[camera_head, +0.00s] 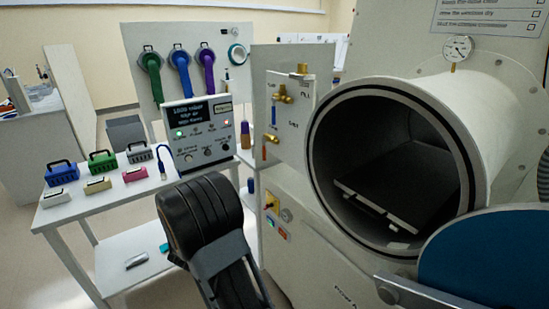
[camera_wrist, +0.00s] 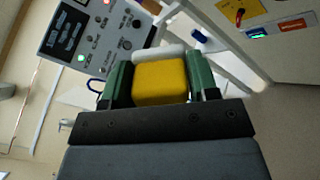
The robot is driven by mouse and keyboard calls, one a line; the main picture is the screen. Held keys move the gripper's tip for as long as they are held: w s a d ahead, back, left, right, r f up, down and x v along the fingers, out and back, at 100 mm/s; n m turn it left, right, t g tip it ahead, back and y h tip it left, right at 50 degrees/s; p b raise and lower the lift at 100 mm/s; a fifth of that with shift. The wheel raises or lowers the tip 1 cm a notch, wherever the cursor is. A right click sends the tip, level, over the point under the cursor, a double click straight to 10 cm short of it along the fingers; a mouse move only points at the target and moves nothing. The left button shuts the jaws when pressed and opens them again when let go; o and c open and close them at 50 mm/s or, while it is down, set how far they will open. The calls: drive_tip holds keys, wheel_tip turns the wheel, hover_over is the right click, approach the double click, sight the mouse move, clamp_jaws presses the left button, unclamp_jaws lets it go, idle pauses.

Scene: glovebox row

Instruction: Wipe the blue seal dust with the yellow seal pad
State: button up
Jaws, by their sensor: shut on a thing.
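My gripper (camera_wrist: 160,78) is shut on the yellow seal pad (camera_wrist: 160,84), which sits between its two green fingers in the wrist view. The pad is a yellow block with a whitish layer along its far side. In the head view my dark arm hides the gripper and pad. The round port (camera_head: 479,187) of the glovebox stands open at the right of the head view. A blue disc-shaped door face (camera_head: 490,262) fills the lower right corner. I cannot make out the blue seal dust as a separate patch in either view.
A white side table (camera_head: 110,205) at left holds blue, green and grey handled blocks, with smaller pads in front. A control box (camera_head: 199,132) stands behind my arm. A dark tray (camera_head: 380,205) lies inside the port. A brass-valve panel (camera_head: 285,115) is left of the port.

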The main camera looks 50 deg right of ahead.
sight(311, 166)
drive_tip(key=s+d+r+m+g+p, duration=0.3)
drive_tip(key=s+d+r+g, duration=0.3)
drive_tip(key=d, duration=0.3)
drive_tip(key=s+d+r+m+g+p, duration=0.3)
drive_tip(key=s+d+r+m+g, duration=0.1)
drive_tip(key=s+d, duration=0.5)
drive_tip(key=shift+d+r+m+g, duration=0.35)
drive_tip(key=shift+r+g, duration=0.55)
drive_tip(key=shift+r, duration=0.4)
drive_tip(key=shift+x, duration=1)
drive_tip(key=shift+s, duration=0.1)
drive_tip(key=shift+s+a+b, duration=0.35)
drive_tip(key=shift+s+b, duration=0.15)
drive_tip(key=shift+s, duration=0.35)
drive_tip(key=shift+s+a+b, duration=0.35)
drive_tip(key=shift+s+b, duration=0.1)
drive_tip(key=shift+s, duration=0.55)
drive_tip(key=shift+d+f+b, duration=0.1)
drive_tip(key=shift+b, duration=0.25)
drive_tip(key=shift+w+d+r+b, duration=0.1)
drive_tip(key=shift+w+d, duration=0.1)
drive_tip(key=shift+w, duration=0.4)
drive_tip(key=shift+w+d+r+b, duration=0.15)
drive_tip(key=shift+w+d, duration=0.1)
drive_tip(key=shift+w, duration=0.4)
drive_tip(key=shift+w+d+b, duration=0.1)
drive_tip(key=shift+w+d, duration=0.1)
drive_tip(key=shift+w, duration=0.4)
